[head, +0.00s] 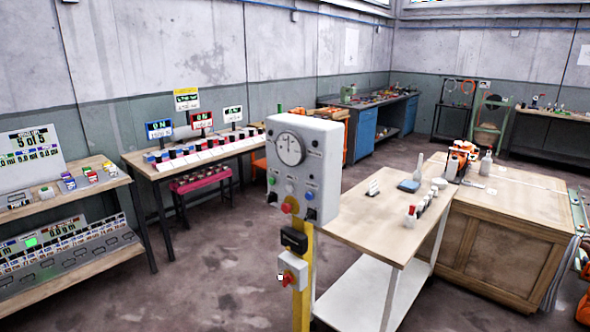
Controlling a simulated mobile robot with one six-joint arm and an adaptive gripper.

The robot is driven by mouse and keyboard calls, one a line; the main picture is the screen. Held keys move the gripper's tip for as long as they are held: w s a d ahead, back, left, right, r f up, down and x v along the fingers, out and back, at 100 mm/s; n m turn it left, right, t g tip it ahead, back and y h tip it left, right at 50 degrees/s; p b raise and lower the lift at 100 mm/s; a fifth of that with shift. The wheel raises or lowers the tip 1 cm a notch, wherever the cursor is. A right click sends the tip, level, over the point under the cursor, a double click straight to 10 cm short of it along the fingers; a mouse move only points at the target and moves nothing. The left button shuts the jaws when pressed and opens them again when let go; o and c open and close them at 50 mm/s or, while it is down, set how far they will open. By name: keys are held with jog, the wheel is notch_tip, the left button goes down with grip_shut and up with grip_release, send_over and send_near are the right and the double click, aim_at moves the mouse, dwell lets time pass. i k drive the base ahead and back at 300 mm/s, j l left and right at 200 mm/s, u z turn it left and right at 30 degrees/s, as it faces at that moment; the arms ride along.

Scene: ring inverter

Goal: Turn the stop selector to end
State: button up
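A light grey control box (322,165) stands on a yellow post (301,307) in the middle of the head view. Its face has a round white dial (290,149) with a dark pointer. My gripper is not in view.
A black box (294,240) and a white box with a red button (291,271) sit lower on the post. A wooden table (365,225) with bottles stands close behind at right. Benches with displays (150,160) stand at left. Floor (215,270) left of the post is clear.

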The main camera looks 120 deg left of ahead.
aim_at(311, 214)
jog(key=u, duration=3.7)
